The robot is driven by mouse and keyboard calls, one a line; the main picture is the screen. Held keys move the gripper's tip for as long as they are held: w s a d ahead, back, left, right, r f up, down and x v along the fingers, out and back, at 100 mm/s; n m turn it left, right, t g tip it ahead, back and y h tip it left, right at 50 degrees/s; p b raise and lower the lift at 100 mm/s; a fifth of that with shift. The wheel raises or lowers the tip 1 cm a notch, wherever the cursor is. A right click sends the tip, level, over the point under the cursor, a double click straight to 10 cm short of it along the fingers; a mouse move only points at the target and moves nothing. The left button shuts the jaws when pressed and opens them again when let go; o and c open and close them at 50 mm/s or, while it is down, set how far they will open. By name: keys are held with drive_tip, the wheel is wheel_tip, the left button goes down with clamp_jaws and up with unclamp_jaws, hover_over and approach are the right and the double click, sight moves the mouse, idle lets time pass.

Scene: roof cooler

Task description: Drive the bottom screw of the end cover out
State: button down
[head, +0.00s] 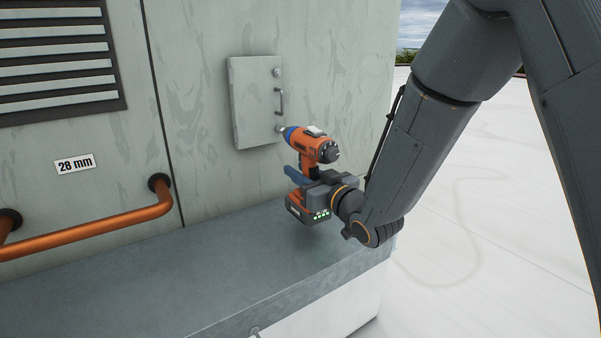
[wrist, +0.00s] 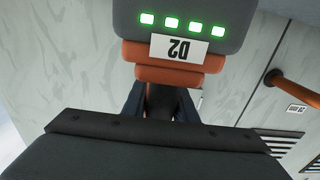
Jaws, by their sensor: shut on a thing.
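The end cover (head: 255,105) is a pale grey-green panel on the housing wall, with a small dark handle (head: 280,101) on its right side. Its top screw (head: 277,72) shows near the upper right corner. The bottom screw (head: 279,129) is at the lower right corner, right by the driver's nose. My gripper (head: 302,176) is shut on the orange and black cordless driver (head: 316,147), whose blue nose points left at that corner. I cannot tell whether the bit touches the screw. In the wrist view the driver's battery (wrist: 180,30) shows green lights and a label "D2".
A grey ledge (head: 190,262) runs below the wall and is clear under the driver. A copper pipe (head: 95,232) is at the left, below a "28 mm" label (head: 75,164) and a louvred vent (head: 55,60). White roof lies to the right.

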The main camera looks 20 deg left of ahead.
drive_tip(key=shift+s+d, duration=0.1)
drive_tip(key=shift+p+v, duration=0.3)
drive_tip(key=shift+v, duration=2.95)
drive_tip(key=shift+s+r, duration=0.1)
drive_tip(key=shift+r, duration=0.05)
